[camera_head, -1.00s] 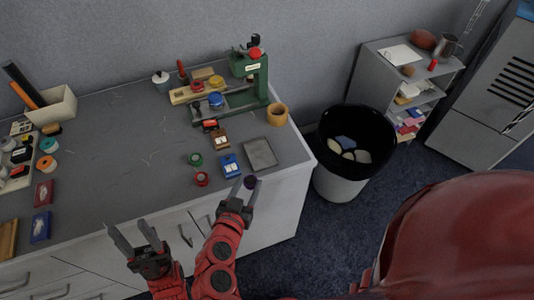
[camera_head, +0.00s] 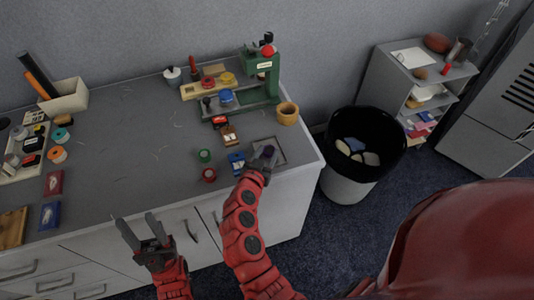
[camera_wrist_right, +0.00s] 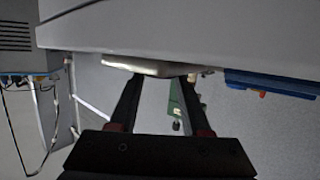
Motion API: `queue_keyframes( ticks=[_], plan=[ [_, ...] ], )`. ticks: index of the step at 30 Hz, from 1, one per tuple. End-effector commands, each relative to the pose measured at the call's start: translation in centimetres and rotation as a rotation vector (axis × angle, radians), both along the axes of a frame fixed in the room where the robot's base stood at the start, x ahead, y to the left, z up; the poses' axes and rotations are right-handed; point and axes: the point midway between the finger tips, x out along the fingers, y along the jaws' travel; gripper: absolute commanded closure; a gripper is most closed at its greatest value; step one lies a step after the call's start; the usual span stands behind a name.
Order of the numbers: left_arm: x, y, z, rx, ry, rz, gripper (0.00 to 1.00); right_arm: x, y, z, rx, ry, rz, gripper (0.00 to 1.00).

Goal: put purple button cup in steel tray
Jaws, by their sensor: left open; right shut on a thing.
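The purple button cup (camera_head: 268,151) is a small dark purple piece between the fingers of my right gripper (camera_head: 266,153). The right gripper is shut on it, over the steel tray (camera_head: 282,147) in the head view. The flat grey tray lies near the right end of the table, partly hidden by the gripper. I cannot tell whether the cup touches the tray. In the right wrist view, the tray's edge (camera_wrist_right: 160,68) shows at the fingertips, and the cup cannot be made out. My left gripper (camera_head: 135,220) is open and empty in front of the table's front edge.
A blue box (camera_head: 237,162) and red and green cups (camera_head: 209,174) (camera_head: 205,155) stand left of the tray. A tan cup (camera_head: 288,113) and a green press (camera_head: 262,75) stand behind it.

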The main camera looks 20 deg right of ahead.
Motion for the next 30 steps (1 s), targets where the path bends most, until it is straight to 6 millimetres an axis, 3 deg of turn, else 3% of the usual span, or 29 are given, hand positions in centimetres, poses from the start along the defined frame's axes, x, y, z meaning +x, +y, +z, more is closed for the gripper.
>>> queue_keyframes(
  ticks=[8,9,14,25,30],
  plan=[
    [0.0,0.0,0.2,0.0,0.0,0.0,0.5,0.0,0.0,-0.1,0.0,0.001,-0.001,1.0],
    [0.0,0.0,0.2,0.0,0.0,0.0,0.5,0.0,0.0,-0.2,0.0,0.001,-0.001,0.49],
    [0.0,0.0,0.1,0.0,0.0,0.0,0.5,0.0,0.0,-0.2,0.0,0.0,0.0,0.22],
    [0.0,0.0,0.0,0.0,0.0,0.0,0.5,-0.2,0.2,0.1,0.002,0.0,0.001,0.22],
    [0.0,0.0,0.0,0.0,0.0,0.0,0.5,-2.6,2.0,0.9,0.004,0.004,0.004,0.22]
  ],
)
